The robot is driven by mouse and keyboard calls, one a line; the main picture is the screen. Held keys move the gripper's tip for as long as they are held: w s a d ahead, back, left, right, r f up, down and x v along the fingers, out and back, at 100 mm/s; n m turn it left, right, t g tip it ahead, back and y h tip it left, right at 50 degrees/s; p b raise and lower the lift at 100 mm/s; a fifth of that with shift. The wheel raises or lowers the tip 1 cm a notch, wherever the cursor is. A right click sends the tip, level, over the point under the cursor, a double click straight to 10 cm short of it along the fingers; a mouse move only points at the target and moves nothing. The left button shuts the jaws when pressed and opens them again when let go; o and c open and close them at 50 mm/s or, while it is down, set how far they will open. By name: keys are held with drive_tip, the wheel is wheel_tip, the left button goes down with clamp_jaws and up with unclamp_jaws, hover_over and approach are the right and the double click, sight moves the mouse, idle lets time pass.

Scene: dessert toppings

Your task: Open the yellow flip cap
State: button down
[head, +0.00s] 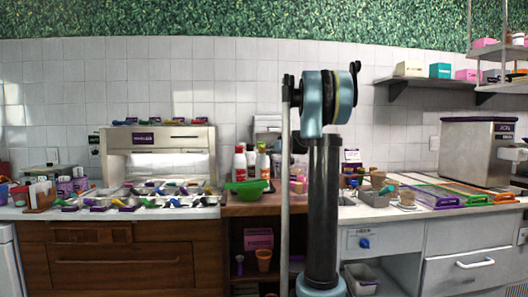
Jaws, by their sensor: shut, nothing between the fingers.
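I cannot single out a yellow flip cap for certain. On the right counter, flat lids or panels with purple, green and orange edges (462,191) lie side by side; they look lowered, and none is clearly yellow. Small yellow bits show among the coloured handles on the left topping counter (130,205), too small to identify. My arm stands upright right of the middle and hides part of the counter and wall behind it. My gripper is not visible in this view.
A green bowl (246,188) sits on the wooden counter before white bottles (239,162) with red tops. A steel machine (476,150) stands at the far right. Cups (378,181) and a metal bin are right of my arm. Shelves (425,82) hang above.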

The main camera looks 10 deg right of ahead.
drive_tip(key=shift+r, duration=0.15)
drive_tip(key=shift+r, duration=1.35)
drive_tip(key=shift+w, duration=0.15)
drive_tip(key=shift+w+a+r, duration=0.5)
drive_tip(key=shift+w+r, duration=0.1)
drive_tip(key=shift+w, duration=0.2)
drive_tip(key=shift+w, duration=0.1)
drive_tip(key=s+d+r, duration=0.3)
drive_tip(key=s+r, duration=0.2)
drive_tip(key=s, duration=0.1)
